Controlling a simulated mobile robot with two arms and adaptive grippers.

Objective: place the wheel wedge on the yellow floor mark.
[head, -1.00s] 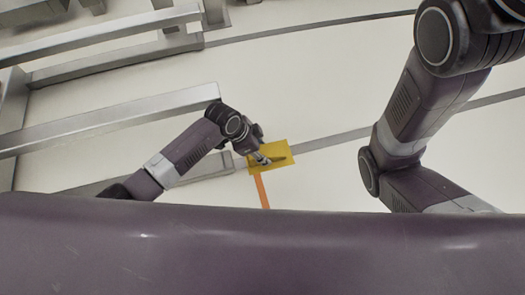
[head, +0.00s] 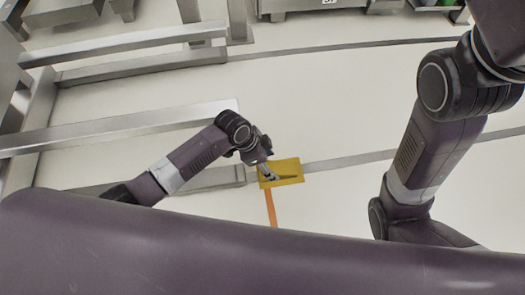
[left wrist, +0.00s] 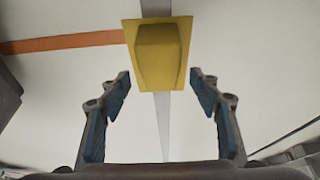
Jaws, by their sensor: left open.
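The yellow floor mark (head: 290,164) lies flat on the pale floor in the middle of the head view. It also shows at the top of the left wrist view (left wrist: 131,34). The wheel wedge (left wrist: 160,52), yellow like the mark, rests on it within its outline; in the head view the wedge is hard to separate from the mark. My left gripper (head: 269,173) is over the mark's left part. In the left wrist view its fingers (left wrist: 160,88) are spread and empty, with the wedge beyond the tips and not between them. My right gripper is out of view.
An orange stripe (head: 271,208) and a grey floor strip (head: 350,162) meet the mark. Metal frame rails (head: 120,130) stand at the left, close to my left arm. Metal equipment (head: 300,6) lines the top. Open floor lies right of the mark.

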